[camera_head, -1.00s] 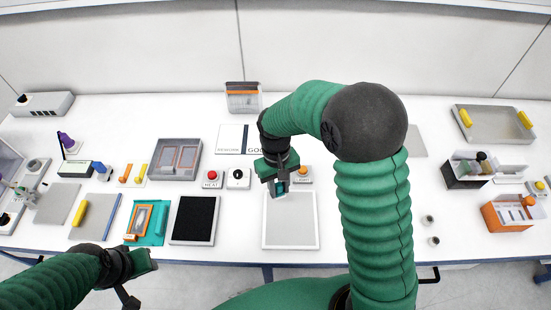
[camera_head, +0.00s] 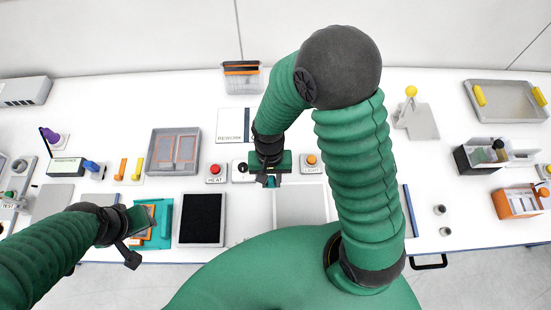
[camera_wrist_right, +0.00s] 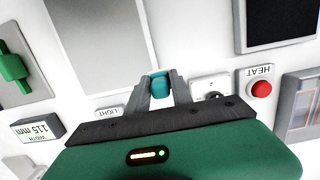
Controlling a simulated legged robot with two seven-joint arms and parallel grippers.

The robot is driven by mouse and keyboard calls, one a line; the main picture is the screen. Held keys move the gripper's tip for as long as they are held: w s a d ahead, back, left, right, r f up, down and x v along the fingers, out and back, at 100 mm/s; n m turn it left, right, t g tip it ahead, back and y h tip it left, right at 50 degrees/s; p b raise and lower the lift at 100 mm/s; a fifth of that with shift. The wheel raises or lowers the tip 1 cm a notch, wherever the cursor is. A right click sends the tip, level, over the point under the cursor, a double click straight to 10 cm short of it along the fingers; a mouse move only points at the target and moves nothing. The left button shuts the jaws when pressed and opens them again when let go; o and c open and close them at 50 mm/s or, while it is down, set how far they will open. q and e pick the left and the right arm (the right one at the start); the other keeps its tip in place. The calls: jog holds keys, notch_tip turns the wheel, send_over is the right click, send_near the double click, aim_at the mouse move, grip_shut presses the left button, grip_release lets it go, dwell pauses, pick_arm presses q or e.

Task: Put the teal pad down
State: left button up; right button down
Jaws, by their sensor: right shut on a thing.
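The teal pad (camera_wrist_right: 159,86) is small and sits between the two grey fingers of my right gripper (camera_wrist_right: 158,92) in the right wrist view. In the head view my right gripper (camera_head: 268,181) is shut on it, and only a bit of teal shows. It is over the bench, just off the upper left corner of a pale grey framed panel (camera_head: 300,204), left of the LIGHT button. The gap below the pad cannot be judged. My left gripper (camera_head: 133,238) is at the front left, by the teal and orange frame; its jaw opening is unclear.
The HEAT button (camera_head: 215,170) and a knob box (camera_head: 239,172) stand close left of my right gripper, the LIGHT button (camera_head: 312,162) close right. A black mat (camera_head: 202,220) lies left of the panel. My right arm and body hide part of the panel.

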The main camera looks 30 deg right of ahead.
jog(key=w+d, duration=0.1)
jog(key=w, duration=0.1)
jog(key=w+d+p, duration=0.1)
jog(key=w+d, duration=0.3)
jog(key=shift+w+f+p, duration=0.1)
jog(key=shift+f+p, duration=0.15)
jog(key=shift+p, duration=0.1)
notch_tip(320, 180, down, 4)
jog(key=shift+w+r+p, duration=0.1)
jog(key=shift+r+p, duration=0.1)
jog(key=shift+p, duration=0.25)
jog(key=c, duration=1.1)
grip_release()
jog(key=shift+f, duration=0.1)
jog(key=shift+c, duration=0.2)
